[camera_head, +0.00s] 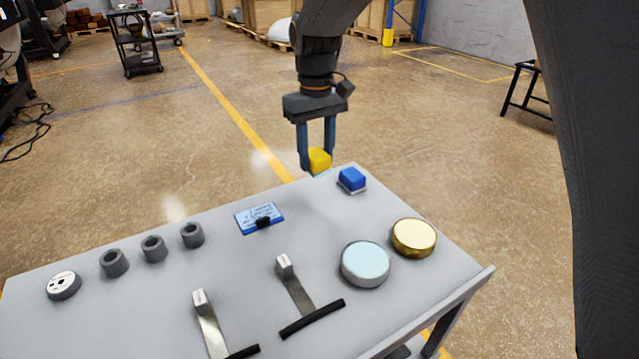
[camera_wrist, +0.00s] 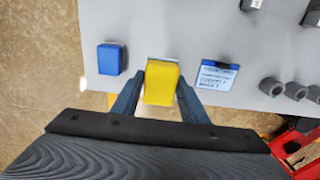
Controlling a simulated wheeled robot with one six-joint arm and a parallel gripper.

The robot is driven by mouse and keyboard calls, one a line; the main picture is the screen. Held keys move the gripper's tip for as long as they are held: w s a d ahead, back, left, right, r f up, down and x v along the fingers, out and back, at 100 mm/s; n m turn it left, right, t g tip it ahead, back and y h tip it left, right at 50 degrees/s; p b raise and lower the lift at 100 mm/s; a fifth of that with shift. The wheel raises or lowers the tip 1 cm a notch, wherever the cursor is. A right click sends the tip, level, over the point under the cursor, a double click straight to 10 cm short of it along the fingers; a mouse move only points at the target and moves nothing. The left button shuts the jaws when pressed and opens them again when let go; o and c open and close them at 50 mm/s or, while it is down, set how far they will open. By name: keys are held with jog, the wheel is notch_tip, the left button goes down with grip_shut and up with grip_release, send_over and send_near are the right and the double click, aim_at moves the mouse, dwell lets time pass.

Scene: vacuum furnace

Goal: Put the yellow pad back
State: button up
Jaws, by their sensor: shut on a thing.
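The yellow pad (camera_head: 319,160) is a small block held between the two blue fingers of my gripper (camera_head: 318,158), at the far edge of the grey table (camera_head: 120,325). In the wrist view the yellow pad (camera_wrist: 161,82) sits between the fingertips (camera_wrist: 160,92), with a thin pale edge showing just beyond it at the table's edge. I cannot tell whether the pad touches the table. A blue pad (camera_head: 352,178) on a pale base lies to the right; it also shows at the left in the wrist view (camera_wrist: 111,59).
Several grey cylinders (camera_head: 154,248), a white-topped disc (camera_head: 63,285), two levers (camera_head: 295,290), a pale round tin (camera_head: 365,264) and a gold one (camera_head: 414,238) occupy the table. Open floor lies beyond.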

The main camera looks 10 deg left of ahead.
notch_tip(320, 180, down, 10)
jog(key=shift+r+p, duration=0.25)
jog(key=shift+p, duration=0.75)
jog(key=shift+f, duration=0.2)
jog(key=shift+c, duration=0.5)
jog(key=o, duration=1.3)
jog(key=shift+c, duration=0.2)
jog(key=shift+o, duration=0.3)
jog(key=shift+r, duration=0.1)
notch_tip(320, 180, up, 12)
jog(key=b, duration=0.2)
jog(key=shift+b, duration=0.3)
